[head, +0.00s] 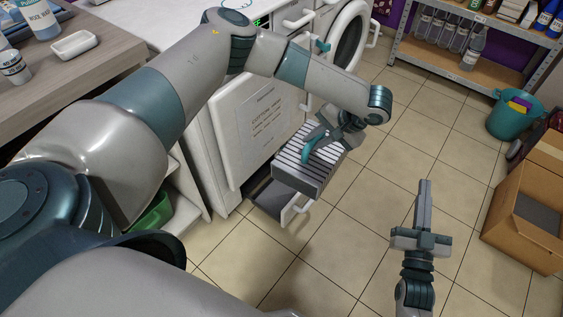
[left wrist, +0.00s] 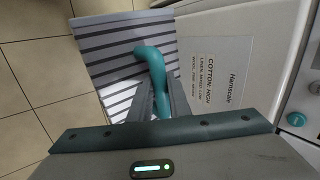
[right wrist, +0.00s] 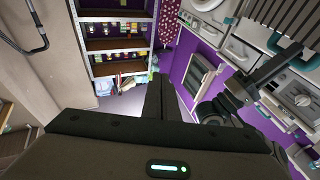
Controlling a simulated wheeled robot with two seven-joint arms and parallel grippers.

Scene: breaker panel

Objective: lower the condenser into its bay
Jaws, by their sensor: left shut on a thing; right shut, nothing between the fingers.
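The condenser (head: 318,172) is a grey box with a slatted top and a teal handle (head: 309,146). My left gripper (head: 321,138) is shut on the handle from above. In the left wrist view the handle (left wrist: 153,62) shows between the fingers (left wrist: 158,103), with the slatted condenser (left wrist: 110,50) beyond. The condenser appears to be just above the open bay (head: 270,194) low at the front of the white machine, covering part of it. I cannot tell the exact gap. My right gripper (head: 425,185) is shut and empty, over the floor on the right.
A white machine (head: 262,125) with a paper label stands beside the condenser. A cardboard box (head: 530,225) and a teal bucket (head: 512,122) stand at right. Tiled floor (head: 350,260) is free in between.

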